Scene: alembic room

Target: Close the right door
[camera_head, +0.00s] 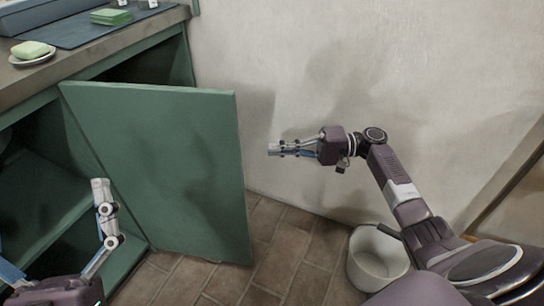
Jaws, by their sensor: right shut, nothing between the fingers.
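The right door (165,160) is a flat green panel on the green cabinet. It stands ajar, its left edge at the cabinet front and its right edge swung out from it. A dark gap into the cabinet (150,62) shows above it. My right gripper (270,149) is shut and empty, pointing left, to the right of the door's free edge and apart from it in the picture. My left gripper (52,225) is at the lower left, its fingers spread, in front of the open left part of the cabinet with a shelf (40,200). One left finger is partly cut off.
The counter (95,62) above holds a dark mat (75,32), green sponges (111,16) and a soap dish (32,60). A pale wall (330,60) is behind my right arm. A white bin (375,262) stands on the tiled floor (285,255), below my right arm.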

